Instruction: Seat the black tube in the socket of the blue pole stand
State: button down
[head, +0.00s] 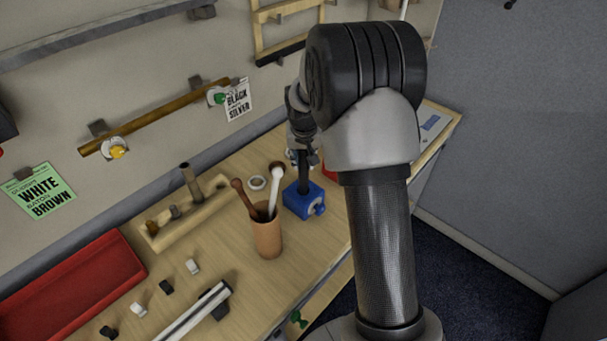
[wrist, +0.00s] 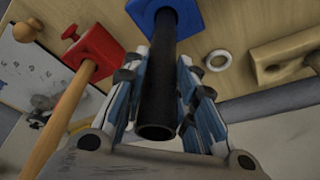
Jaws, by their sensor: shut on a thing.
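The blue pole stand (head: 303,201) stands on the wooden table, left of my arm in the head view, with a knob on its side. It shows at the top of the wrist view (wrist: 190,17). The black tube (head: 304,178) stands about upright over the stand; in the wrist view the tube (wrist: 158,85) runs from the stand towards the camera, its near end open. Its far end meets the stand's top, but the socket is hidden and I cannot tell how deep it sits. My gripper (wrist: 165,68) is shut on the tube, one finger each side.
A cup (head: 267,238) with mallets stands close in front of the stand. A white ring (head: 257,183) and a wooden rack (head: 183,220) lie to the left. In the wrist view, a red stand (wrist: 95,50) holds a wooden pole (wrist: 60,115). A red tray (head: 75,285) is far left.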

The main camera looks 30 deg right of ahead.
aim_at(303, 172)
jog(key=shift+f+b, duration=0.4)
jog(key=shift+f, duration=2.2)
jog(key=shift+f, duration=0.15)
jog(key=c, duration=1.3)
grip_release()
